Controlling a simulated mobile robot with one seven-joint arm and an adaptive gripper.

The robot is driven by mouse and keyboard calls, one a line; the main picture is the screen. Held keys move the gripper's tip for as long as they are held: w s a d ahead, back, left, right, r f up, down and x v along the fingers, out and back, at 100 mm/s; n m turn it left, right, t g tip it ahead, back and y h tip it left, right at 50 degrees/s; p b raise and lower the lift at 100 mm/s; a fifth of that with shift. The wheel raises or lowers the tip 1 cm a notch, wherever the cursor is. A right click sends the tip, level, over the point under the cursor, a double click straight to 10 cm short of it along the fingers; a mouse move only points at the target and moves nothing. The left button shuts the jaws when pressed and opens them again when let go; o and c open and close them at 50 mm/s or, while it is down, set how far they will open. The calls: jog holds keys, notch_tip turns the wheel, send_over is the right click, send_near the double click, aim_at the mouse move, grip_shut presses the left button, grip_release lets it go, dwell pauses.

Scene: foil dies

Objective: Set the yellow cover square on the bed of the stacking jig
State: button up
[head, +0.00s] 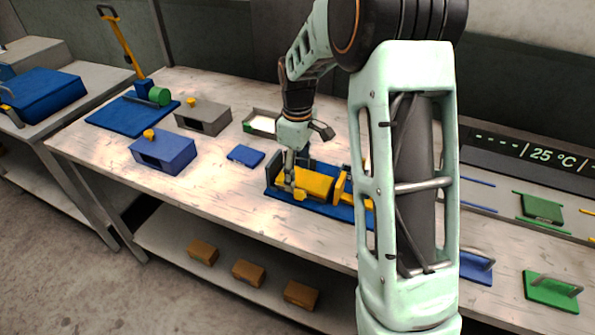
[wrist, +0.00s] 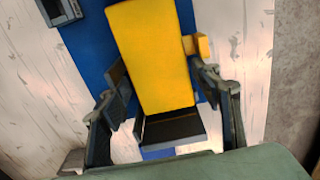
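The stacking jig has a blue base (head: 325,208) on the table, with dark grey uprights and a yellow part (head: 341,186) at its right. A yellow block, seemingly the cover (head: 310,182), lies over the jig; in the wrist view the yellow piece (wrist: 155,55) is long, with a dark grey part (wrist: 172,128) at its near end. I cannot tell whether it sits flat and square on the bed. My gripper (head: 291,182) is down at the block's left end. In the wrist view its fingers (wrist: 165,92) are spread either side of the yellow piece, with gaps visible.
Left of the jig are a small blue plate (head: 245,155), a blue box (head: 163,153) and a grey box (head: 203,117) with yellow knobs. A white-and-green tray (head: 262,122) lies behind. A blue press with a yellow lever (head: 120,40) stands at the back left.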

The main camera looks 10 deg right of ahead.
aim_at(297, 176)
jog(key=shift+o, duration=0.5)
jog(key=shift+r, duration=0.1)
jog(key=shift+r, duration=0.25)
notch_tip(297, 176, up, 12)
jog(key=shift+f, duration=0.15)
jog(key=shift+a, duration=0.1)
